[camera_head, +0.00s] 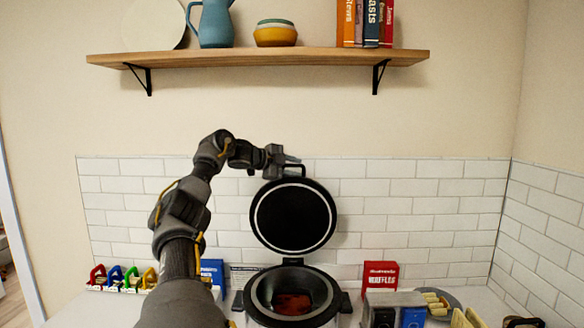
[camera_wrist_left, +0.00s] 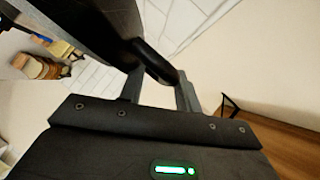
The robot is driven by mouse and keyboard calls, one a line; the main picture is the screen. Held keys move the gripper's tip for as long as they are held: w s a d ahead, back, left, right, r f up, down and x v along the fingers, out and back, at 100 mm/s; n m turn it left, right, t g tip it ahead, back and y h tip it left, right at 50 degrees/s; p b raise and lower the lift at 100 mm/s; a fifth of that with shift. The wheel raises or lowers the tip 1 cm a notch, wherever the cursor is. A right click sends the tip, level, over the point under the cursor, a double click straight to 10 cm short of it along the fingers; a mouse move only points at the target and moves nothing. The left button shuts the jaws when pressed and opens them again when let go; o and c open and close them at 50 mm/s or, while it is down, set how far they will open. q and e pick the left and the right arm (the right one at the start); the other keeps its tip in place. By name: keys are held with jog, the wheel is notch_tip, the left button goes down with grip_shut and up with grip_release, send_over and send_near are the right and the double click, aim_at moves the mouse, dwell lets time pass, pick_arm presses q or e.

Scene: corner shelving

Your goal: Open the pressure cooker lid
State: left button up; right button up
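The pressure cooker (camera_head: 345,302) stands on the counter, with a dark red content in its pot. Its round black lid (camera_head: 293,216) stands raised, upright on the hinge at the back of the pot. The lid's black handle (camera_head: 302,169) is at its top edge; it also shows in the left wrist view (camera_wrist_left: 154,60). My left gripper (camera_head: 288,161) is at this handle. In the left wrist view its two fingers (camera_wrist_left: 158,92) are apart, with the handle at their tips. Whether they touch it is unclear. My right gripper is not in view.
A wooden shelf (camera_head: 260,57) with a blue jug (camera_head: 213,24), bowls (camera_head: 275,34) and books hangs above. A red box (camera_head: 379,276) and a metal toaster-like appliance (camera_head: 394,299) stand right of the cooker. A blue box (camera_head: 212,271) and several coloured items (camera_head: 122,279) are left.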

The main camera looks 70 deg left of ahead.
pick_arm(q)
jog(key=shift+w, duration=0.1)
jog(key=shift+s+b, duration=0.3)
jog(key=shift+b, duration=0.1)
jog(key=a+b+v, duration=0.1)
jog(key=b+v, duration=0.4)
jog(key=v, duration=0.5)
jog(key=shift+d, duration=0.45)
jog(key=shift+r, duration=0.1)
